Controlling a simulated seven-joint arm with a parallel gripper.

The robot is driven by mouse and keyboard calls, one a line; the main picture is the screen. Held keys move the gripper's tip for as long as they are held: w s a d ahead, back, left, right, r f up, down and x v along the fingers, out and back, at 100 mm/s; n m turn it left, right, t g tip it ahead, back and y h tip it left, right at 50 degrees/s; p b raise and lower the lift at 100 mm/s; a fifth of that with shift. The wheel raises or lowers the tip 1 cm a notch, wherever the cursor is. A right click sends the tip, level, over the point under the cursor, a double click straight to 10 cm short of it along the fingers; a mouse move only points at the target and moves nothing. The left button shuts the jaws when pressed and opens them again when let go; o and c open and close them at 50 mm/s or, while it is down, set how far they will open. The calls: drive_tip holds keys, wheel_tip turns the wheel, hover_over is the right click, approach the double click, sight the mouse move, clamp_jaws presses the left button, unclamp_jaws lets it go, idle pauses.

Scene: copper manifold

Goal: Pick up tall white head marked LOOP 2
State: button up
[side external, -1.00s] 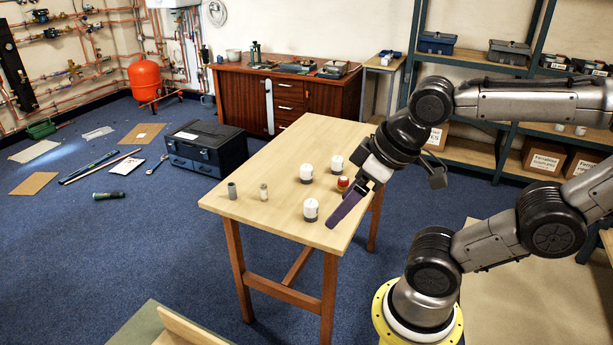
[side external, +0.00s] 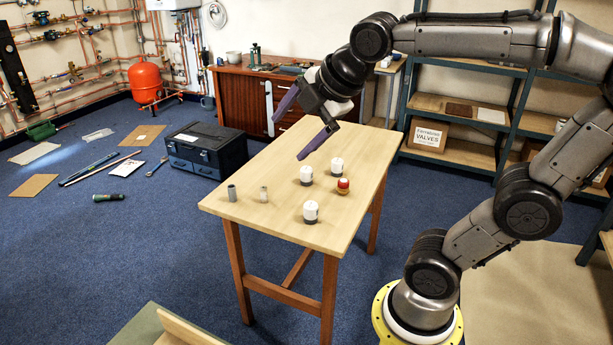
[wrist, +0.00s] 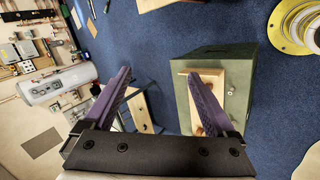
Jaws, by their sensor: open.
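Three white heads with dark bases stand upright on the wooden table: one at the front (side external: 311,212), one at the middle left (side external: 306,175) and one at the back (side external: 337,167). Their markings are too small to read, and I cannot tell which is LOOP 2 or which is tallest. My gripper (side external: 288,139) is open and empty, its purple fingers spread, above the far left part of the table and apart from the heads. In the wrist view my gripper (wrist: 160,75) has nothing between its fingers.
A red-and-yellow head (side external: 343,187) stands close to the white heads. A grey cylinder (side external: 232,193) and a small pale fitting (side external: 264,193) stand at the table's left. The table (side external: 270,222) is otherwise clear. A toolbox (side external: 207,150) sits on the floor behind.

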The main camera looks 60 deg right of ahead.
drive_tip(key=w+d+n+g+h, duration=0.1)
drive_tip(key=w+d+n+h, duration=0.1)
drive_tip(key=w+d+n, duration=0.8)
drive_tip(key=m+g, duration=0.2)
drive_tip(key=g, duration=0.3)
hover_over(306, 169)
drive_tip(key=s+a, duration=0.2)
drive_tip(key=a, duration=0.2)
wheel_tip(306, 169, down, 26)
drive_tip(key=shift+h, duration=0.3)
drive_tip(key=x, duration=0.7)
drive_tip(key=shift+s+d, duration=0.1)
drive_tip(key=shift+d, duration=0.05)
drive_tip(key=shift+w+x, duration=0.15)
drive_tip(key=shift+x, duration=1.4)
drive_tip(key=shift+w+x, duration=0.15)
drive_tip(key=shift+x, duration=1.45)
